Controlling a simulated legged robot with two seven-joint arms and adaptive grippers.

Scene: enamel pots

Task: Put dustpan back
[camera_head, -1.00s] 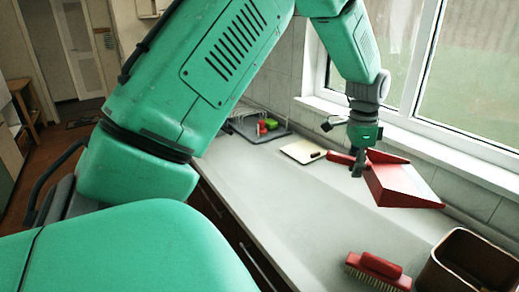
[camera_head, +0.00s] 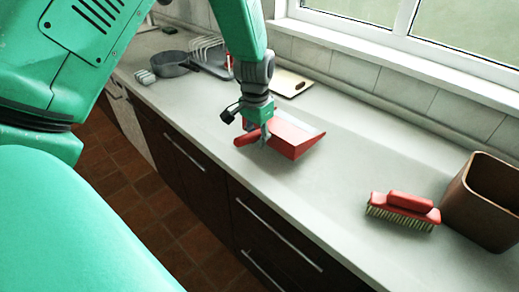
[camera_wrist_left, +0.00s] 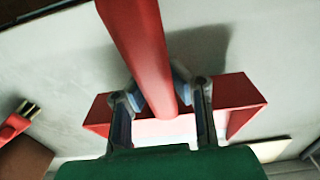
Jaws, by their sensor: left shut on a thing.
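The red dustpan (camera_head: 292,140) is over the grey counter, left of the brush. Its handle (camera_head: 246,138) points left toward the counter's front edge. My left gripper (camera_head: 264,138) comes down from above and is shut on the handle. In the left wrist view, the gripper (camera_wrist_left: 162,100) has a finger on each side of the red handle (camera_wrist_left: 140,42), and the pan (camera_wrist_left: 238,93) lies behind the fingers. Whether the pan touches the counter I cannot tell. My right gripper is not in view.
A red brush (camera_head: 403,209) with pale bristles lies beside a brown open bin (camera_head: 487,200) at the right. A grey pan (camera_head: 176,64), a dish rack (camera_head: 208,52) and a cutting board (camera_head: 289,84) stand farther back. Counter between dustpan and brush is clear.

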